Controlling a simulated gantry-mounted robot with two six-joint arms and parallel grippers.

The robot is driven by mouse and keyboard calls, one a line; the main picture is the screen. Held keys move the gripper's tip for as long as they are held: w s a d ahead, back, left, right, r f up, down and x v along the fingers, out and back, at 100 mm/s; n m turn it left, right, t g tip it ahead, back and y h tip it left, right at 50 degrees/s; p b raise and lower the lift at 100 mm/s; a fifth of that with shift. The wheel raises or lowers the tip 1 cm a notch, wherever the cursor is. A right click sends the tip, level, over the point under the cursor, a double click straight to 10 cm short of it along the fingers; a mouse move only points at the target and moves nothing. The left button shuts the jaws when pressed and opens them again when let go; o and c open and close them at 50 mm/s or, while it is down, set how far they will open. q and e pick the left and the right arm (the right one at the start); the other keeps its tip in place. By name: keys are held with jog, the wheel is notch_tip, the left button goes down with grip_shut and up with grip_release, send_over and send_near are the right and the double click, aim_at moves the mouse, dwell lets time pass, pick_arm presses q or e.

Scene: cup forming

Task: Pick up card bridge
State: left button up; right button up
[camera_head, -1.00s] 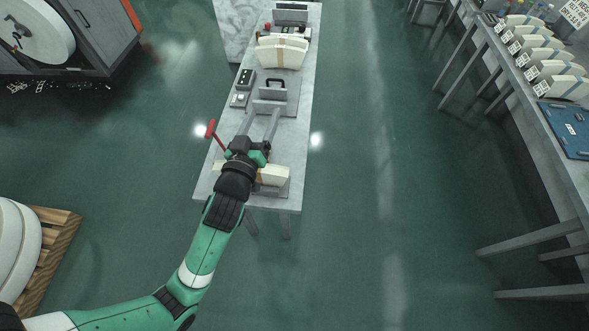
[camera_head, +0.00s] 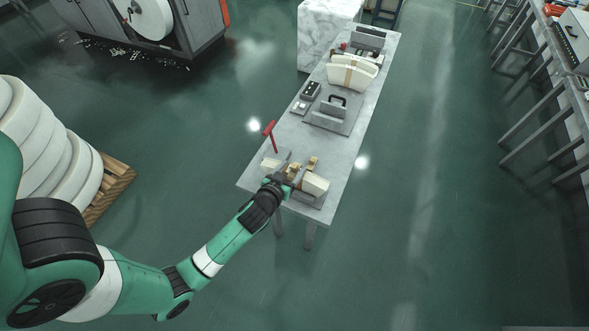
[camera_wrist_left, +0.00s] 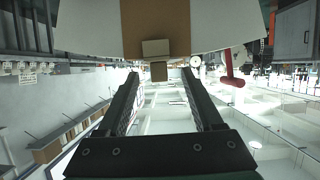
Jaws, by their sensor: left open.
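A pale stack with a brown card band (camera_wrist_left: 155,25) around its middle fills the top of the left wrist view. Two small tan blocks show on or in front of the band, the larger block (camera_wrist_left: 156,47) above the smaller one (camera_wrist_left: 158,70). In the head view the pale stack (camera_head: 316,184) sits at the table's near end, with tan card pieces (camera_head: 294,170) on it. I cannot tell which piece is the card bridge. My right gripper is out of view.
Farther along the table (camera_head: 345,150) are a plate with a black handle (camera_head: 333,102), a control box (camera_head: 311,90) and another banded stack (camera_head: 352,74). Floor to the right is open.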

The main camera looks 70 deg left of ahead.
aim_at(295, 166)
pick_arm(q)
jog(key=b+x, duration=0.1)
jog(key=x, duration=0.4)
jog(key=shift+f, duration=0.25)
grip_shut()
